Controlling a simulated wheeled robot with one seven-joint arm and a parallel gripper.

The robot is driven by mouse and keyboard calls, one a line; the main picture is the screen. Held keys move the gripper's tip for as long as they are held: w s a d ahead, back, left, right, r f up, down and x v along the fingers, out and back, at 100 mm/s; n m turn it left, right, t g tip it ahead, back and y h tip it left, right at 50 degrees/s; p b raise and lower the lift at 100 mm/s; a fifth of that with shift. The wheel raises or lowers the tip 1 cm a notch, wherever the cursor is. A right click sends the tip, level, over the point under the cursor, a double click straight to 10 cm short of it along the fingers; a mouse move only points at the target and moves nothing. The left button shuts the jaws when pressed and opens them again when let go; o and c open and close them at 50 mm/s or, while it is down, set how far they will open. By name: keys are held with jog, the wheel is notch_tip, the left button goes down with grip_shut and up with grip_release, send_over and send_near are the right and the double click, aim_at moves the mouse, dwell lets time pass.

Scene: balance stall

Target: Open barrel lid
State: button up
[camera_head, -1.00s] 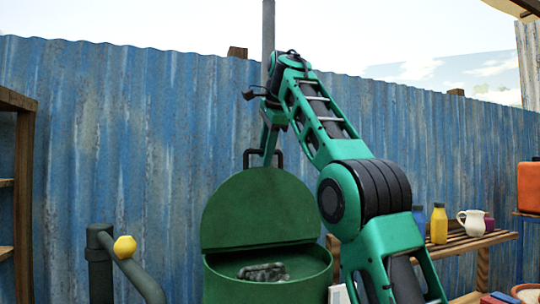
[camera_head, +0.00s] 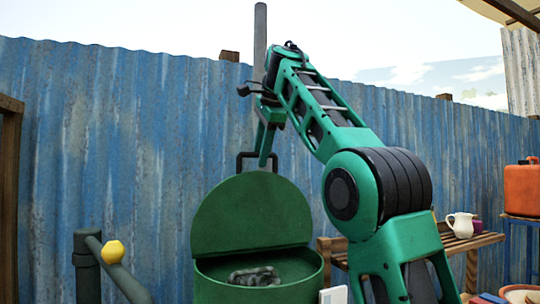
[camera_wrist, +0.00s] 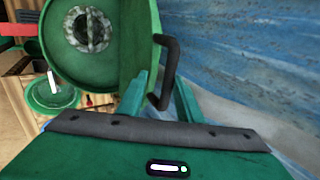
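The green barrel (camera_head: 211,292) stands at lower middle in the head view. Its half-round lid (camera_head: 247,218) is up, leaving the opening clear, with a dark grey lumpy thing (camera_head: 254,276) inside. A black handle (camera_head: 241,158) rises from the lid's top edge; it also shows in the wrist view (camera_wrist: 173,62). My gripper (camera_head: 264,158) is at the handle, pointing down. In the wrist view my two green fingers (camera_wrist: 160,94) are apart, with the handle's bar between or just past them. I cannot tell whether they touch it. The lid (camera_wrist: 132,40) is left of the fingers there.
A blue corrugated fence (camera_head: 120,150) runs close behind the barrel. A pipe with a yellow knob (camera_head: 113,251) stands at left. A wooden shelf (camera_head: 455,244) with a white jug (camera_head: 461,224) and an orange container (camera_head: 521,188) are at right.

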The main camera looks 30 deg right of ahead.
jog(key=s, duration=0.8)
jog(key=shift+a+r, duration=0.15)
jog(key=shift+a, duration=0.05)
jog(key=shift+s, duration=0.15)
dwell(0.4)
